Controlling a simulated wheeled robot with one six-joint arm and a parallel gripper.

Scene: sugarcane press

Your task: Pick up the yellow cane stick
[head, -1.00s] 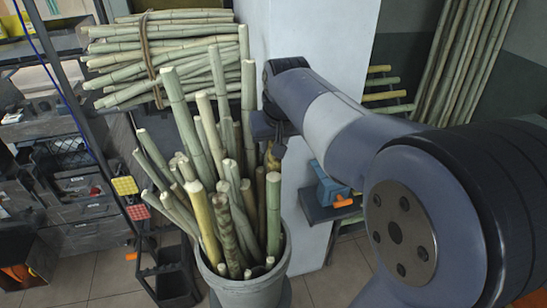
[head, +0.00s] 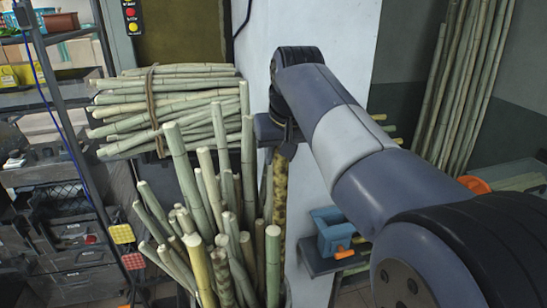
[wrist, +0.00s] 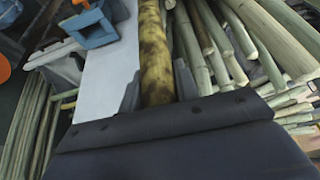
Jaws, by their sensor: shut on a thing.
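My gripper (head: 275,132) is above the back right of the bunch of cane sticks. It is shut on a yellow cane stick (head: 279,190) with dark brown mottling. The stick hangs roughly upright below the gripper, and its lower end is hidden behind other sticks. In the wrist view the yellow cane stick (wrist: 155,50) runs between the two fingers of my gripper (wrist: 157,88). A plainer yellowish stick (head: 199,268) stands at the front of the bunch.
Several green cane sticks (head: 184,175) stand in a grey bucket (head: 287,293) low in the picture. A tied bundle (head: 115,112) lies behind on the left. A white pillar (head: 345,60) stands right beside the held stick. A blue box (head: 330,238) sits on a shelf to the right.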

